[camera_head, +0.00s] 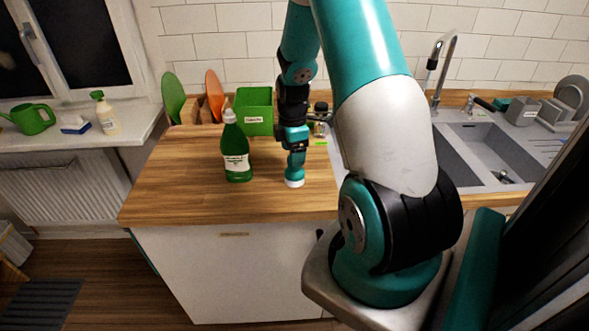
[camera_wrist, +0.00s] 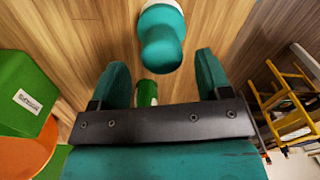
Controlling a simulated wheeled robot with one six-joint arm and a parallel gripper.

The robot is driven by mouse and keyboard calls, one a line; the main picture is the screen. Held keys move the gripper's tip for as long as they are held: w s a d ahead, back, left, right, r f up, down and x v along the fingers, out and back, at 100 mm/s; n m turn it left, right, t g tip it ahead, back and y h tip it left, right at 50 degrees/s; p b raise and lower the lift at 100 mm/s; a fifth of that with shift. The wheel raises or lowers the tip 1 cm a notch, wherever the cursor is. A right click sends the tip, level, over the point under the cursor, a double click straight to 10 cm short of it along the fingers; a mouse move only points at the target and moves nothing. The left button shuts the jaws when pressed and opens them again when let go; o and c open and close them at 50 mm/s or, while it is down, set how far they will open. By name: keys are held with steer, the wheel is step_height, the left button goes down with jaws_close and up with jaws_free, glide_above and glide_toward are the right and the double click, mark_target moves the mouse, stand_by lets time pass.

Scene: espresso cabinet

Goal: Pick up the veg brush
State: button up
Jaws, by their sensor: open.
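The veg brush, teal with a white underside, stands upright on the wooden counter (camera_head: 190,200), and its white base (camera_head: 294,183) shows below my gripper. In the wrist view the teal and white brush (camera_wrist: 162,48) is at the top middle, its rounded knob near the gap between my fingertips. My gripper (camera_head: 295,150) is above the brush, pointing down. In the wrist view my gripper (camera_wrist: 161,64) has its two teal fingers wide apart, one on each side of the knob, with nothing clamped. Whether a finger touches the brush is not clear.
Behind are a green box (camera_head: 254,110), an orange board (camera_head: 214,95), a green board (camera_head: 173,97) and a small jar (camera_head: 320,112). The sink (camera_head: 480,145) is right. The counter's front left is clear.

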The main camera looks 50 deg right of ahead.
steer(key=shift+s+d+f+p, duration=0.15)
steer(key=shift+f+p, duration=0.7)
steer(key=shift+f, duration=1.5)
steer(key=c, duration=1)
steer(key=shift+c, duration=0.2)
steer(key=shift+r, duration=0.1)
step_height(320, 180, up, 20)
steer(key=b, duration=0.3)
steer(key=shift+b, duration=0.3)
